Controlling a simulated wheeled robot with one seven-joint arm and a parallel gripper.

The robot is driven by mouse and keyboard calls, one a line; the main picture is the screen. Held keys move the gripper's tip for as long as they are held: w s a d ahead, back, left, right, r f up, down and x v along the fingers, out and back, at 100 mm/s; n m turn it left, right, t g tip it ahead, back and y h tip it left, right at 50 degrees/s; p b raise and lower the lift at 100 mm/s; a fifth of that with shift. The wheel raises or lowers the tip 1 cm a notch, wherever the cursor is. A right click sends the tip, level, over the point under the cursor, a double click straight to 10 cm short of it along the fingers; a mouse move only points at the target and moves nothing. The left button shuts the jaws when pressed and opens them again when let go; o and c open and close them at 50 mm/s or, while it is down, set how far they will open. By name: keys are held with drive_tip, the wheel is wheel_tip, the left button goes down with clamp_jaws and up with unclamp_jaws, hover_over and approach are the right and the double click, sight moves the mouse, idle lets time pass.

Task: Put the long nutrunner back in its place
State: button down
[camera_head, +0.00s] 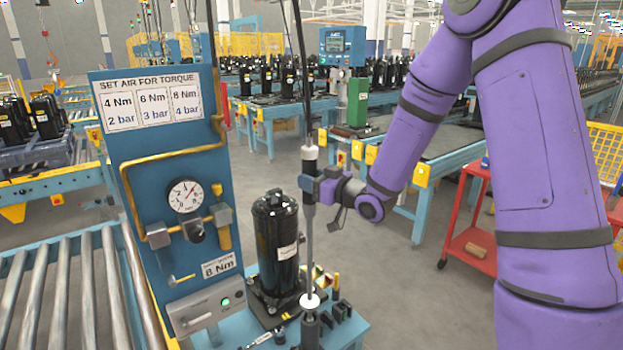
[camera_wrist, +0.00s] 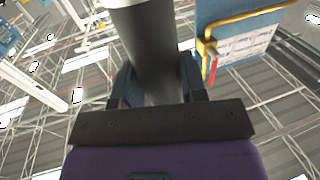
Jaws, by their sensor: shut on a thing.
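The long nutrunner (camera_head: 309,220) hangs upright in front of the blue panel, with a hose or cable running up from its top. My gripper (camera_head: 312,190) is shut on its grey upper body from the right. In the wrist view the nutrunner (camera_wrist: 150,45) fills the space between my gripper's fingers (camera_wrist: 160,90). Its thin shaft runs down past a white disc to a dark socket-like piece (camera_head: 310,328) on the blue bench; I cannot tell whether the tip sits in it. A black compressor (camera_head: 277,245) stands just left of the shaft.
The blue panel (camera_head: 165,130) carries a torque chart, a pressure gauge (camera_head: 185,195), yellow pipe and an "8 Nm" label. Small black holders and yellow-tipped parts stand on the bench (camera_head: 352,328). A roller conveyor (camera_head: 65,290) lies left; a red cart (camera_head: 470,250) stands right. Floor between is clear.

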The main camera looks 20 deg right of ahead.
sight(315, 204)
drive_tip(key=shift+f, duration=3.2)
idle(1.4)
drive_tip(key=c, duration=0.6)
unclamp_jaws()
drive_tip(key=v, duration=1)
drive_tip(key=shift+s+d, duration=0.15)
drive_tip(key=shift+s, duration=0.2)
drive_tip(key=shift+f, duration=0.1)
